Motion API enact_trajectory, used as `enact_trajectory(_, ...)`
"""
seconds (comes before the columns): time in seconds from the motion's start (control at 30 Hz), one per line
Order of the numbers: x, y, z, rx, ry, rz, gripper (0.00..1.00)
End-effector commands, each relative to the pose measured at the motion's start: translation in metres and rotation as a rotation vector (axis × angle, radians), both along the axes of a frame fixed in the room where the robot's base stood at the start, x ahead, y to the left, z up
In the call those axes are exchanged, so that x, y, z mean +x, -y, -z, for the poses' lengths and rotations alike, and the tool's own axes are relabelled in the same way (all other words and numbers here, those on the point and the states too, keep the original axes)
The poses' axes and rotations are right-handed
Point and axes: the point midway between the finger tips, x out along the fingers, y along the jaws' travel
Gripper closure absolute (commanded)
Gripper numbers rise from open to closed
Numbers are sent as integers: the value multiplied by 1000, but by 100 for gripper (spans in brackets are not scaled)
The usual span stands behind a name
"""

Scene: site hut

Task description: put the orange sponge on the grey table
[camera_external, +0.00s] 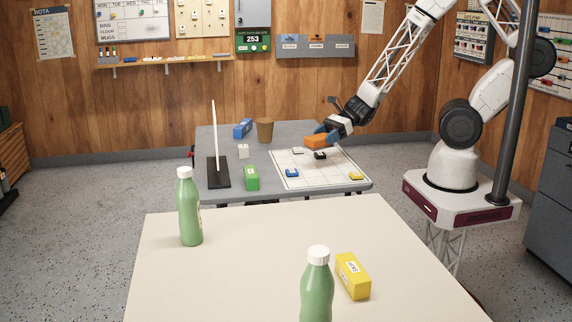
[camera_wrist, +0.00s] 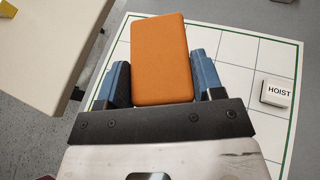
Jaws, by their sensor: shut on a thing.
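The orange sponge (camera_external: 315,142) is at my gripper, over the right part of the grey table (camera_external: 222,134), near the back edge of the white grid board. In the wrist view the sponge (camera_wrist: 160,58) sits between my two blue fingers, with the board below it. My gripper (camera_external: 328,137) is shut on the sponge; it also shows in the wrist view (camera_wrist: 158,84). I cannot tell whether the sponge touches the surface below.
The grid board (camera_external: 300,178) holds small blue, black and yellow blocks. A cream table (camera_external: 240,270) with green bottles is in front.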

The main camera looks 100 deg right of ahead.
Motion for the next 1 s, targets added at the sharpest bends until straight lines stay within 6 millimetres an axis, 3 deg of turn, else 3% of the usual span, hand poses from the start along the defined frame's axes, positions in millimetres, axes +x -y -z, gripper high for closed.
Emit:
enact_trajectory(0.4, 0, 0, 37, 0, -1, 0, 61)
enact_trajectory(0.77, 0, 0, 40, 1, 0, 0, 61)
enact_trajectory(1.0, 0, 0, 59, 1, -1, -1, 61)
